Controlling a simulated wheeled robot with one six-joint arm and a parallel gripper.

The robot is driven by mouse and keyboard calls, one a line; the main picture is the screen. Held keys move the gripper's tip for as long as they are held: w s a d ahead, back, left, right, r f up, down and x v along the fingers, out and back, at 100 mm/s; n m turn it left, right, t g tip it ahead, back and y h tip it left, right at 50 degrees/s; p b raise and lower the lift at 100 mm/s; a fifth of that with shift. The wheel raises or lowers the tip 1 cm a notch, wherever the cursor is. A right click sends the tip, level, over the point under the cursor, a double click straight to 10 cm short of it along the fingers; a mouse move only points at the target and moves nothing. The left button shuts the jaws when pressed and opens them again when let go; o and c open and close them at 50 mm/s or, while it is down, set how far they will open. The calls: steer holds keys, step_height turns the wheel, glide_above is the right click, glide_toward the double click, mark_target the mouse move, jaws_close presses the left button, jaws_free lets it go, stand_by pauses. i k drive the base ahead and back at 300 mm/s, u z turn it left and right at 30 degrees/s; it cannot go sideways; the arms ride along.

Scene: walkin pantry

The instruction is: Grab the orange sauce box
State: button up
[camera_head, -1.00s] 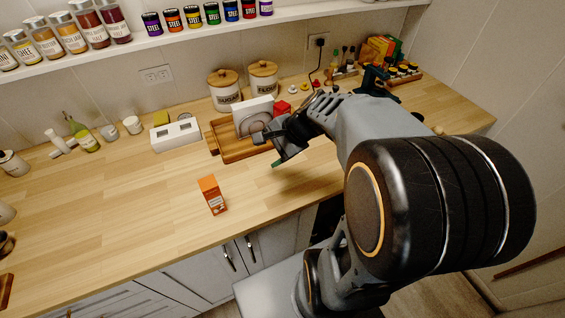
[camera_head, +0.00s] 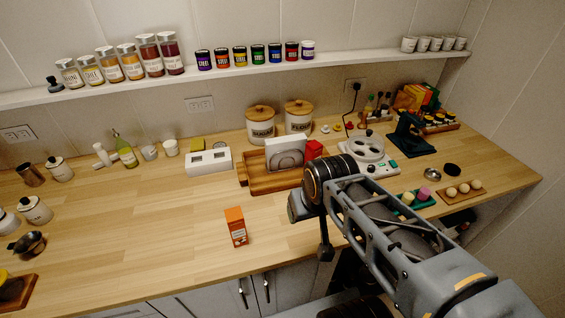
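My gripper (camera_head: 325,251) is to the right of the box, by the counter's front edge, and points down. A gap of bare counter lies between them. My arm covers much of the gripper, and its fingers are too small and dark to read.
A wooden tray (camera_head: 262,186) holding a white item and a red box stands behind. A white toaster-like box (camera_head: 208,162) and canisters (camera_head: 261,122) are farther back. A dark metal cup (camera_head: 28,243) is at left. The counter around the orange box is clear.

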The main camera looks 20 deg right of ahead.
mark_target(234, 217)
steer(key=u, duration=0.05)
steer(key=k, duration=0.5)
steer(key=z, duration=2.7)
steer(key=k, duration=1.9)
steer(key=u, duration=2.25)
steer(key=i, duration=0.5)
steer(key=u, duration=0.05)
